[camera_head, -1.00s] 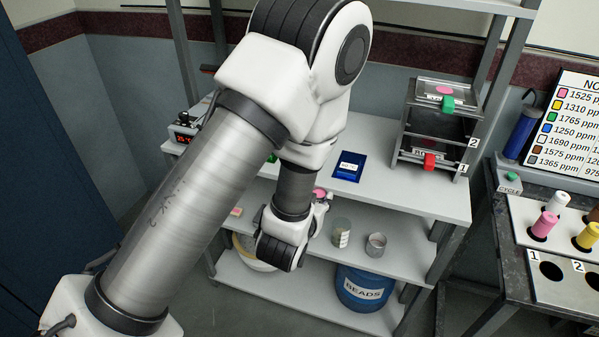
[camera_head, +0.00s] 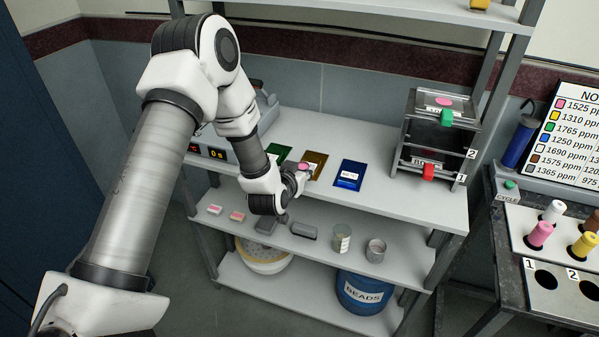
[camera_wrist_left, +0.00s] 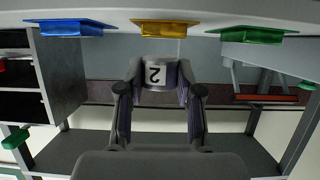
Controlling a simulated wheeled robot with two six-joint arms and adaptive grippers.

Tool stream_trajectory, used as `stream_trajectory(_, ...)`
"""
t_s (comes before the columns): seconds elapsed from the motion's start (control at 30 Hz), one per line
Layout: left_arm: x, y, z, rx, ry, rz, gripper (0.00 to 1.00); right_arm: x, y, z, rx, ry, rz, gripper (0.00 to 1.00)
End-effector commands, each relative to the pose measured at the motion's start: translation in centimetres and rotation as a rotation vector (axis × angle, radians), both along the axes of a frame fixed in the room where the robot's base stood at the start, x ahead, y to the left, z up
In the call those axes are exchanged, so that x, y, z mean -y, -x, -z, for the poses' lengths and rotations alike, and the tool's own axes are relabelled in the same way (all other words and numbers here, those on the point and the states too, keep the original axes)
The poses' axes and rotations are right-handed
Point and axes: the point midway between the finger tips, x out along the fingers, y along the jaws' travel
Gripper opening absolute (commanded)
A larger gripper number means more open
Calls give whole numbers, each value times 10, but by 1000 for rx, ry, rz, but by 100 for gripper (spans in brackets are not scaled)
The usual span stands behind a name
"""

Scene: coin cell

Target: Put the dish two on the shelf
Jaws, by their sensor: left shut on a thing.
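Dish two (camera_wrist_left: 157,73) is a small pale round dish with a "2" label, in the middle of the left wrist view. My left gripper (camera_wrist_left: 158,84) is shut on it, one finger on each side. In the head view the dish shows as a small pink top (camera_head: 303,167) at the tip of my left gripper (camera_head: 300,178), by the front edge of the shelf (camera_head: 405,190). It overlaps the near part of a yellow mat (camera_head: 318,160) in that view. I cannot tell whether the dish touches anything below. My right gripper is not in view.
A green mat (camera_head: 278,151) and a blue mat (camera_head: 349,175) lie either side of the yellow one. A two-level rack (camera_head: 405,135) stands to the right. Lower boards hold metal cups (camera_head: 376,250) and a blue beads tub (camera_head: 362,290). Free shelf surface lies right of the blue mat.

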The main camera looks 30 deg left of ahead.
Motion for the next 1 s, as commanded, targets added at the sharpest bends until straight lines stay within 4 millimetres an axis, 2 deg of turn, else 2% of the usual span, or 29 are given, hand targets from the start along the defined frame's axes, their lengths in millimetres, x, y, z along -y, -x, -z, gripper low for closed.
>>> stream_trajectory(0.07, -12, -9, -1, 1, 0, -4, 0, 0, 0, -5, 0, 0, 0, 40)
stream_trajectory(0.1, -13, -10, 7, -3, -2, -1, 0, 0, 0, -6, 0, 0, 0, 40)
stream_trajectory(0.17, -11, -8, 22, -6, -1, 1, 0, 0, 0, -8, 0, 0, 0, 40)
stream_trajectory(0.3, -11, -9, 32, -1, 0, 0, 0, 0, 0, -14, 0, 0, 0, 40)
stream_trajectory(0.63, -11, -9, 38, 0, 1, 0, 0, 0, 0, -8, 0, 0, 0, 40)
stream_trajectory(0.67, -11, -9, 37, 0, 1, 0, 46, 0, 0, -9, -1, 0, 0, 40)
stream_trajectory(0.7, -11, -9, 36, 0, 1, 0, 60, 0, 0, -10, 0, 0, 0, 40)
stream_trajectory(1.0, -11, -9, 38, 0, 1, 0, 60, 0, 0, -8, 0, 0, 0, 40)
